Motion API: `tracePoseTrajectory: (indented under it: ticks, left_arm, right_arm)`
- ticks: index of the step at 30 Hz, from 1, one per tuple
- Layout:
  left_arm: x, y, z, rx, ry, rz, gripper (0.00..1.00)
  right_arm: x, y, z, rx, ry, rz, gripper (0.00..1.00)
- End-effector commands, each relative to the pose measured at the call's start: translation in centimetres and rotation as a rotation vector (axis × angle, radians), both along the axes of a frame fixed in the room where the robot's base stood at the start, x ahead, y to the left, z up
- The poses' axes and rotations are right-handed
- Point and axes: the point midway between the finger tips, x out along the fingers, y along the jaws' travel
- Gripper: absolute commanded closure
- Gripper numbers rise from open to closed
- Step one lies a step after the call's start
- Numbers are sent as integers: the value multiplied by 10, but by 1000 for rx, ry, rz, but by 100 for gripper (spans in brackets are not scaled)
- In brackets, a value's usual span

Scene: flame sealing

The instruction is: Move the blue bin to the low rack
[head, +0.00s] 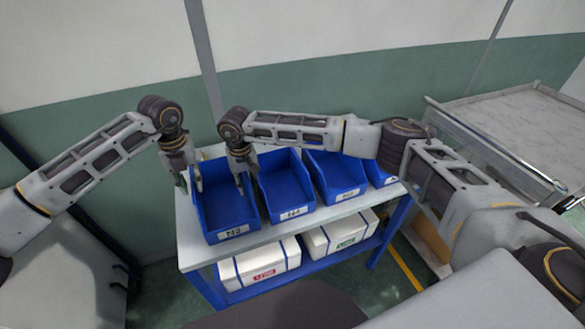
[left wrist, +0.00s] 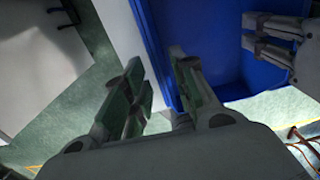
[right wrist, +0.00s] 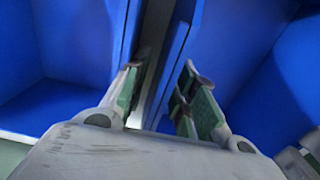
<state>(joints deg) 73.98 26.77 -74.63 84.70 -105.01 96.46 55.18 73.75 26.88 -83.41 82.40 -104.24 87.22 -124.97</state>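Several open blue bins stand in a row on the rack's upper shelf. The leftmost blue bin (head: 223,209) has a white label on its front. My left gripper (head: 189,180) is at this bin's left wall, fingers apart; in the left wrist view its fingers (left wrist: 160,88) are on either side of the wall. My right gripper (head: 242,178) is at the bin's right side, near the second bin (head: 285,186). In the right wrist view its fingers (right wrist: 158,85) are spread over the adjoining bin walls. Contact is unclear. The bin rests on the shelf.
White labelled boxes (head: 259,264) and (head: 339,232) sit on the rack's lower shelf. The upper shelf (head: 188,236) has a narrow bare strip at left. A grey-topped cart (head: 510,120) stands at right. A wall is behind.

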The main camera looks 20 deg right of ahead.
Motion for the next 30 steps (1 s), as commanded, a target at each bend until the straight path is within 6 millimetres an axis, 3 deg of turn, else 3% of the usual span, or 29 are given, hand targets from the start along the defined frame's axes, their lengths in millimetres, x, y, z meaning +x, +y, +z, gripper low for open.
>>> tracePoseTrajectory:
  ticks: [9, 30]
  left_arm:
    - [0, 0, 34, -1, -2, 0, 73]
    - [0, 0, 39, 0, -1, 0, 73]
  right_arm:
    - [0, 0, 0, 0, 0, 0, 73]
    - [1, 0, 8, 1, -1, 0, 73]
